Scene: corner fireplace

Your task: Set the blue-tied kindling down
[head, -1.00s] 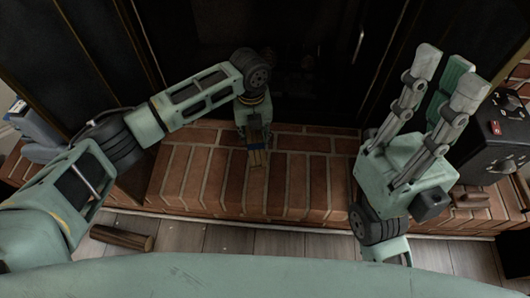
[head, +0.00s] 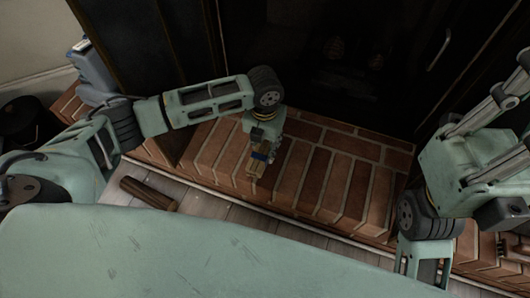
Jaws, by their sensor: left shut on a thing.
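The blue-tied kindling (head: 257,164) is a small bundle of pale sticks with a blue band, over the brick hearth (head: 330,185). My left gripper (head: 262,146) is shut on it from above, pointing down. The bundle hangs near the hearth's front part; I cannot tell whether it touches the bricks. The gripper and wrist hide its upper end.
A brown log (head: 150,193) lies on the grey plank floor (head: 225,208) in front of the hearth. A blue-grey object (head: 92,72) stands at the hearth's left end. The dark fireplace opening (head: 345,70) is behind. Bare brick lies right of the kindling.

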